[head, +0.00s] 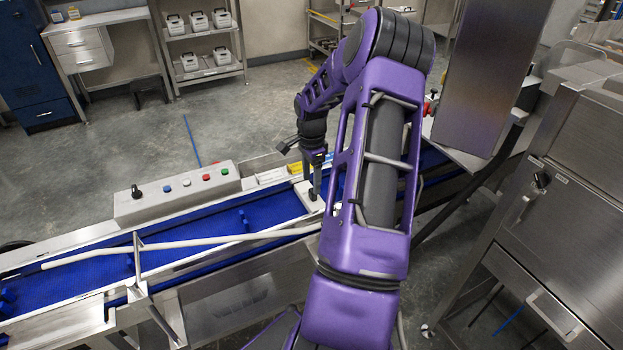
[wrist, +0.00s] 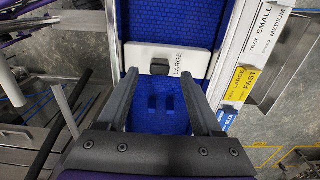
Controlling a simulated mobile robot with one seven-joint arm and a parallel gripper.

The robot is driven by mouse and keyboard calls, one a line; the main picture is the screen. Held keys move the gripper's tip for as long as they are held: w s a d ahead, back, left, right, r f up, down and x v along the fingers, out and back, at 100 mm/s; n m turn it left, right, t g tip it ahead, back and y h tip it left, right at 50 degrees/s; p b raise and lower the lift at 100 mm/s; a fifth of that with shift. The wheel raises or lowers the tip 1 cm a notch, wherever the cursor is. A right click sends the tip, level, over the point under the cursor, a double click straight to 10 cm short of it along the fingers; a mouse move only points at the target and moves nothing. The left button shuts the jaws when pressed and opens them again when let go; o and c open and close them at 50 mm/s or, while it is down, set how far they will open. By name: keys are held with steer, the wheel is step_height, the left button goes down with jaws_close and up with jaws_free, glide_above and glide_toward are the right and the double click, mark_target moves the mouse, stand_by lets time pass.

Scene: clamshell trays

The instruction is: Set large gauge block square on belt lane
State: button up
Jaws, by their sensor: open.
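The large gauge block is a white bar marked LARGE (wrist: 193,62) with a dark knob on top. In the wrist view it lies across the blue belt lane (wrist: 160,25), between the metal side rails, slightly turned relative to them. It also shows in the head view (head: 301,190), partly hidden by my gripper (head: 314,190). In the wrist view my gripper (wrist: 159,80) is open. Its fingertips are either side of the dark knob, with a gap visible around it; whether they touch the block, I cannot tell.
A control box with coloured buttons (head: 178,192) stands beside the belt. A pale guide rod (head: 190,243) crosses above the lane. A steel cabinet (head: 570,200) stands at right.

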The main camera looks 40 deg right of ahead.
mark_target(311, 191)
step_height(311, 191, up, 13)
steer(key=p, duration=0.1)
steer(key=shift+r, duration=0.15)
stand_by(0.7)
